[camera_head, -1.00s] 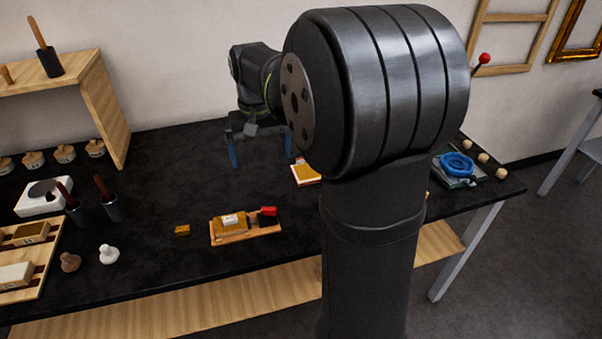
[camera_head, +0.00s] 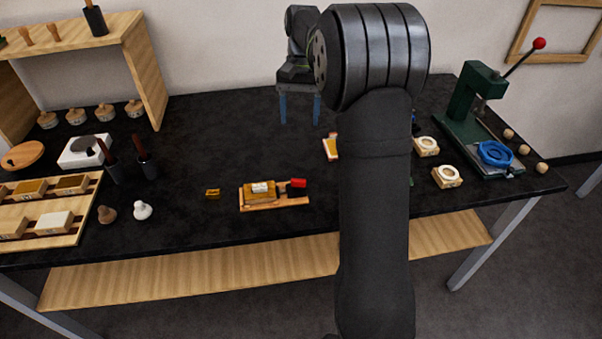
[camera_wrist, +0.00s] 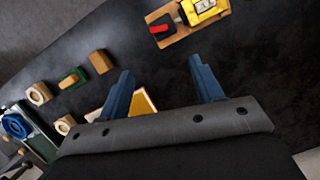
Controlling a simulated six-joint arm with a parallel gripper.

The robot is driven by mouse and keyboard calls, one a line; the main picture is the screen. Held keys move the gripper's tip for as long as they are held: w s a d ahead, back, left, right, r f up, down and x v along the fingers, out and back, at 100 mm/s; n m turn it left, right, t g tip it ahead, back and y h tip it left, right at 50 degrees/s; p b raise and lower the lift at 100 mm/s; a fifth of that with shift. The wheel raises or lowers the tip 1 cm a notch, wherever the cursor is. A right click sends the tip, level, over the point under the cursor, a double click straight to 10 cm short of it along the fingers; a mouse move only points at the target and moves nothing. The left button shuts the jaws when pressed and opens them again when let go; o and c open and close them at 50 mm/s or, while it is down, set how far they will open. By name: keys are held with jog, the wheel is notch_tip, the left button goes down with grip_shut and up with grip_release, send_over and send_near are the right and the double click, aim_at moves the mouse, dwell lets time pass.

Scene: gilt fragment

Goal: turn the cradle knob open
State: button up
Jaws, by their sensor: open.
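The cradle is a small wooden base (camera_head: 281,203) with a yellowish block (camera_head: 259,190) on it. A small white piece lies on top of the block. The red knob (camera_head: 298,183) sits on a black part at the cradle's right end. In the wrist view the cradle (camera_wrist: 187,33) is at the top, with its red knob (camera_wrist: 160,29) to the left of the yellow block. My gripper (camera_head: 299,112) is open and empty, with blue fingers. It hangs above the back of the table, behind the cradle and apart from it. Its fingers also show in the wrist view (camera_wrist: 160,74).
A small gilt piece (camera_head: 212,194) lies left of the cradle. A green press (camera_head: 470,110) with a blue ring stands right. Trays and tools fill the left. Black tabletop between is clear.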

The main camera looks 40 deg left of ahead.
jog(key=w, duration=0.1)
send_near(299, 179)
jog(key=shift+m+g, duration=0.3)
jog(key=shift+g, duration=0.1)
jog(key=x, duration=0.9)
jog(key=shift+w+f, duration=0.15)
jog(key=shift+w, duration=0.15)
jog(key=c, duration=1)
